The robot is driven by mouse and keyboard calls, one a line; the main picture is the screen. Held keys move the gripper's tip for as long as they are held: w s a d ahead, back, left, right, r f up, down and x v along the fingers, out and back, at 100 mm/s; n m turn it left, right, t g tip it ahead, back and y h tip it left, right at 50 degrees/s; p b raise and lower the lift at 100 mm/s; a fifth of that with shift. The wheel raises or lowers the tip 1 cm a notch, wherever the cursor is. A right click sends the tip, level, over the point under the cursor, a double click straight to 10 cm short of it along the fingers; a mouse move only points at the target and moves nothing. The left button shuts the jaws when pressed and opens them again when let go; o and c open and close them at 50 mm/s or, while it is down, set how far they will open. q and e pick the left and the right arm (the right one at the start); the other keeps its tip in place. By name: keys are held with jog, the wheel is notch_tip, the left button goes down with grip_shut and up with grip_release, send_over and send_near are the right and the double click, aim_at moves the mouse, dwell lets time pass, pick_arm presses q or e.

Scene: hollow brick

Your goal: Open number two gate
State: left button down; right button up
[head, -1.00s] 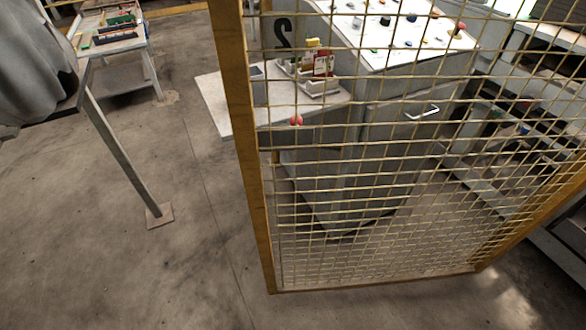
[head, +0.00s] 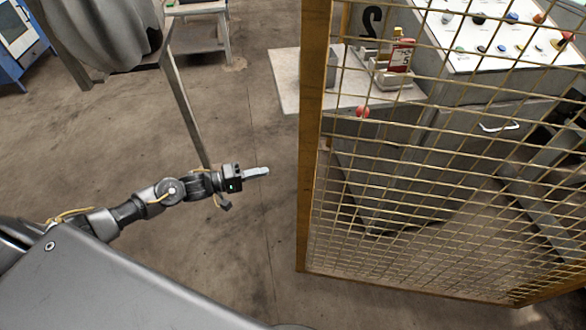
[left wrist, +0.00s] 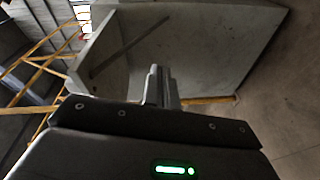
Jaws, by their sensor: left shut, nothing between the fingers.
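The number two gate is a wire mesh panel in a yellow frame (head: 311,150), with a black figure 2 (head: 371,22) seen beside its upper left part. The gate's left post stands upright to the right of my left gripper. My left gripper (head: 262,171) is shut and empty, pointing right, with a clear gap of floor between its tips and the post. In the left wrist view the closed fingers (left wrist: 160,85) point toward a grey panel (left wrist: 190,45). My right gripper does not show.
Behind the mesh stand a control desk with buttons (head: 460,60), a grey cabinet and a pale shelf (head: 287,80) jutting left past the post. A red knob (head: 362,112) shows through the mesh. A slim metal leg (head: 185,105) stands behind my left arm. Floor left of the gate is mostly clear.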

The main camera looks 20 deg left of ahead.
pick_arm(q)
notch_tip(320, 180, up, 8)
jog(key=s+d+f+g+h, duration=0.1)
jog(key=s+d+g+h, duration=0.1)
jog(key=g+h, duration=0.1)
jog(key=d+p, duration=0.3)
jog(key=d, duration=0.6)
jog(key=shift+w+d+r+t+p, duration=0.2)
jog(key=shift+w+d+t+p, duration=0.1)
jog(key=shift+d, duration=0.1)
jog(key=shift+s, duration=0.1)
